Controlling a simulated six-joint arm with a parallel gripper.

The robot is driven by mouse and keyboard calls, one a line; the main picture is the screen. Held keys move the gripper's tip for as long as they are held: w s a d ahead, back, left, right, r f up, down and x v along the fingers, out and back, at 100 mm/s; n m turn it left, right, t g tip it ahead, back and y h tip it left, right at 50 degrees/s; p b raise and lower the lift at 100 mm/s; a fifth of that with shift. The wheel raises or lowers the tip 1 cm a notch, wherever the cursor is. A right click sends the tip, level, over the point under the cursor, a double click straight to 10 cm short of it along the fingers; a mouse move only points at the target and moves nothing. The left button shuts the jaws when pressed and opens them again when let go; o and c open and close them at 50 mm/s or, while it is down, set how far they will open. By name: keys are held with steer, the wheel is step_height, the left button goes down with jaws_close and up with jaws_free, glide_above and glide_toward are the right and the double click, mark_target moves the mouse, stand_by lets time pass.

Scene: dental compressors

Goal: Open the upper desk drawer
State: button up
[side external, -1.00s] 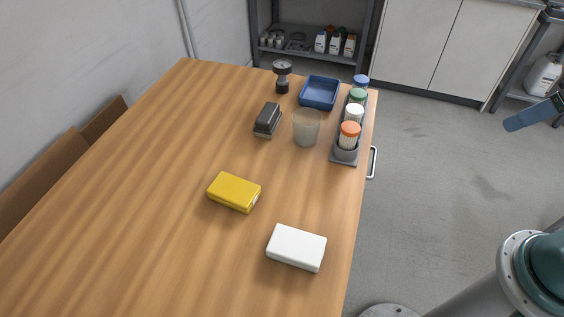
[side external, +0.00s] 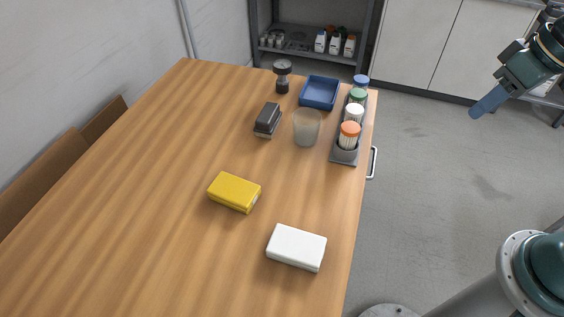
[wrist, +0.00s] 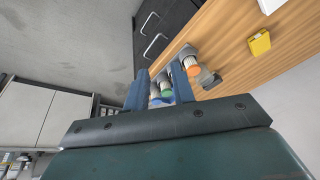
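The wooden desk (side external: 160,150) has a dark front with two metal bar handles in the wrist view. The upper drawer handle (wrist: 155,46), nearer the desktop, also shows in the side view (side external: 373,163) sticking out past the desk's right edge. The lower handle (wrist: 148,23) is farther from the top. The drawers look closed. My gripper (side external: 476,112) hangs in the air right of the desk, well apart from the handles. In the wrist view its two blue fingers (wrist: 159,78) are spread with nothing between them. The drawer fronts are hidden in the side view.
A rack of capped containers (side external: 345,158) stands at the desk's right edge above the handle. A cup (side external: 306,128), blue tray (side external: 319,93), stapler-like object (side external: 268,118), yellow box (side external: 234,191) and white box (side external: 297,247) are on top. The floor (side external: 430,200) beside the desk is clear.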

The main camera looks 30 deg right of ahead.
steer(key=w+d+f+m+g+y, duration=0.1)
steer(key=w+d+f+y, duration=0.2)
steer(key=f, duration=0.5)
steer(key=w+d+f+m+y, duration=0.1)
steer(key=w+f+y, duration=0.2)
steer(key=w+f, duration=0.4)
steer(key=m+t+y, duration=0.4)
steer(key=m+t, duration=0.4)
glide_toward(374, 163)
steer(key=shift+s+d, duration=1.15)
steer(key=shift+s, duration=0.3)
steer(key=shift+x, duration=6.85)
steer(key=shift+w+d+r, duration=0.1)
steer(key=shift+w, duration=0.05)
steer(key=shift+c, duration=0.3)
jaws_close()
